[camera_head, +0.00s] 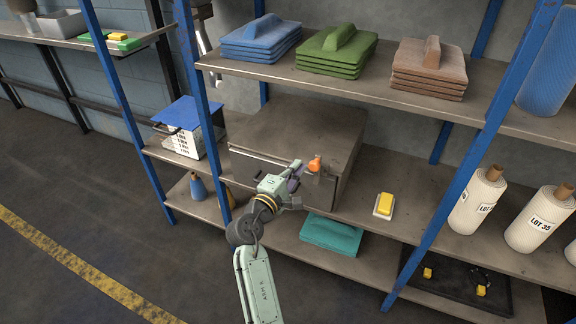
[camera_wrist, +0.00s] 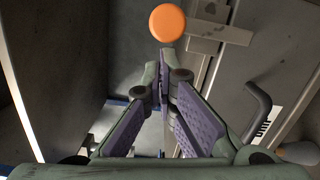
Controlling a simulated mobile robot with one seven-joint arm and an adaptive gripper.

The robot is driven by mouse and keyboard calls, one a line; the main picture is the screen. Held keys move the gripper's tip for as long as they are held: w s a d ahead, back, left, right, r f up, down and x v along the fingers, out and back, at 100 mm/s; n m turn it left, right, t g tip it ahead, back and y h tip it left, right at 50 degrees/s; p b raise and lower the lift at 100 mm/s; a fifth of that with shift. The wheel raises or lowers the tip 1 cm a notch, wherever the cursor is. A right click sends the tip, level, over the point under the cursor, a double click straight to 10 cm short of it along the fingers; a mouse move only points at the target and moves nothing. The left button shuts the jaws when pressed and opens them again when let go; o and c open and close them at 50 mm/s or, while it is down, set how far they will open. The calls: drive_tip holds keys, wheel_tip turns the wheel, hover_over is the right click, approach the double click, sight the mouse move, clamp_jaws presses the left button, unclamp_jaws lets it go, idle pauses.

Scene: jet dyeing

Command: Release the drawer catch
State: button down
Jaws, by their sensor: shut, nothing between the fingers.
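A grey metal drawer cabinet (camera_head: 300,130) stands on the middle shelf. An orange round knob (camera_head: 314,163), apparently the catch, is at the right part of its front. In the wrist view the orange knob (camera_wrist: 167,22) lies just beyond my fingertips, beside a metal bracket (camera_wrist: 215,30) on the drawer front. A dark bar handle (camera_wrist: 260,105) is on the front, to the right. My gripper (camera_head: 301,168) is just left of the knob; in the wrist view my gripper (camera_wrist: 168,62) has its tips together and empty. Whether they touch the knob, I cannot tell.
The upper shelf (camera_head: 350,80) holds blue, green and brown stacks above the cabinet. A blue rack post (camera_head: 205,110) stands to the left. A yellow block (camera_head: 385,203) sits to the right, with labelled white rolls (camera_head: 478,200) farther right.

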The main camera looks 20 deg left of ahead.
sight(314, 164)
drive_tip(key=shift+d+r+m+b, duration=0.4)
drive_tip(key=shift+d+m+b, duration=0.15)
drive_tip(key=shift+m, duration=0.55)
drive_tip(key=d+m+b, duration=0.1)
drive_tip(key=m, duration=0.1)
drive_tip(key=d+m+b, duration=0.1)
drive_tip(key=m, duration=0.1)
drive_tip(key=d+m+b, duration=0.1)
drive_tip(key=m, duration=0.1)
drive_tip(key=shift+d+r+g, duration=0.25)
drive_tip(key=shift+r+g, duration=0.15)
drive_tip(key=d+m+b, duration=0.1)
drive_tip(key=m, duration=0.1)
drive_tip(key=d+f+m+y+b, duration=0.1)
drive_tip(key=d+m+b, duration=0.2)
drive_tip(key=m, duration=0.2)
drive_tip(key=shift+s+d+f, duration=0.15)
drive_tip(key=shift+d+f, duration=0.15)
drive_tip(key=shift+f, duration=0.05)
drive_tip(key=shift+d, duration=0.1)
idle(0.5)
